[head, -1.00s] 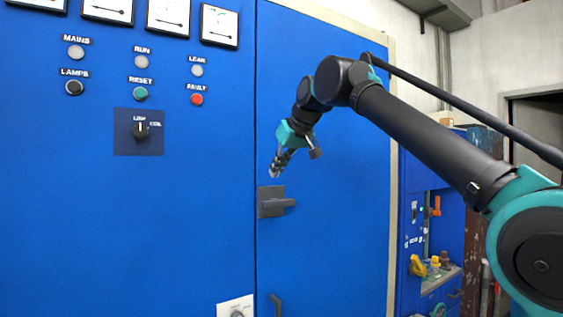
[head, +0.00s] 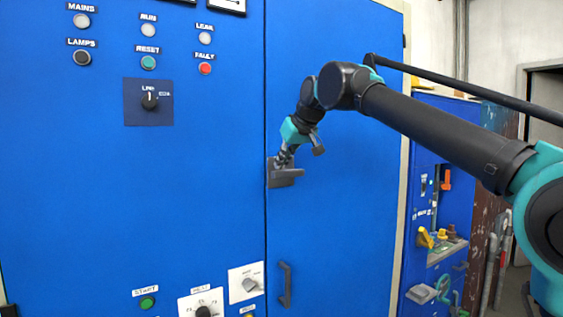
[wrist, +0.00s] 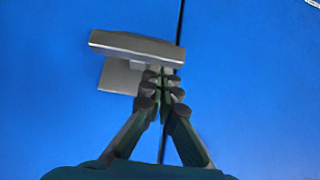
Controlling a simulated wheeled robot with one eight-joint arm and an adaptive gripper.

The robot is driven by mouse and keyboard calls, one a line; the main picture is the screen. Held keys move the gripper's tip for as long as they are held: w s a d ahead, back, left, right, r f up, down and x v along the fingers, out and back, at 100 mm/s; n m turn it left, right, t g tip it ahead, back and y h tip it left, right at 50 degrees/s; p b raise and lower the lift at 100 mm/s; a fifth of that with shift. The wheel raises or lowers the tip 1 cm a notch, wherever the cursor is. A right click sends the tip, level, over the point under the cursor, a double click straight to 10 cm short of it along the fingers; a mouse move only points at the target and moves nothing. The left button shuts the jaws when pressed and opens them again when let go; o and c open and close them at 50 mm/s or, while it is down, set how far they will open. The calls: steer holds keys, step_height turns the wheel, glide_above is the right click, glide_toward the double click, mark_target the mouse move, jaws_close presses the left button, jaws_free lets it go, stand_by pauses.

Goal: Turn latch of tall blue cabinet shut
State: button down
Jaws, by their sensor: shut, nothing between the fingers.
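The tall blue cabinet (head: 335,230) has a door with a grey latch (head: 290,173) near its left edge. The latch has a square plate and a lever that lies level, pointing right in the head view. My gripper (head: 283,158) is shut and empty, with its fingertips at the latch, in front of the plate's upper part. In the wrist view the latch (wrist: 137,47) lies across the top, and my gripper (wrist: 161,80) has its fingertips right by the lever near the door seam. I cannot tell whether they touch it.
A dark door handle (head: 285,284) sits below the latch. Left of the seam is a panel with lamps and a switch (head: 149,100). Knobs (head: 248,283) sit at the lower left. A smaller blue unit with yellow parts (head: 426,238) stands at the right.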

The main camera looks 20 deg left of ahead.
mark_target(275, 173)
steer(key=shift+s+a+f+n+t+h, duration=0.3)
steer(key=shift+t+h, duration=0.1)
steer(key=shift+t, duration=0.1)
stand_by(0.3)
steer(key=f+n+t+h, duration=0.2)
steer(key=t, duration=0.1)
steer(key=s+a+n+t+h, duration=0.1)
steer(key=shift+f, duration=0.4)
steer(key=f+n+t, duration=0.1)
steer(key=t, duration=0.1)
steer(key=f+n+t+h, duration=0.1)
steer(key=n+t, duration=0.1)
steer(key=d+f+n+t, duration=0.1)
steer(key=t, duration=0.1)
steer(key=shift+w+f+n+h, duration=0.3)
steer(key=shift+w+f+h, duration=0.05)
steer(key=shift+w+h, duration=0.05)
steer(key=shift+f, duration=0.15)
stand_by(0.6)
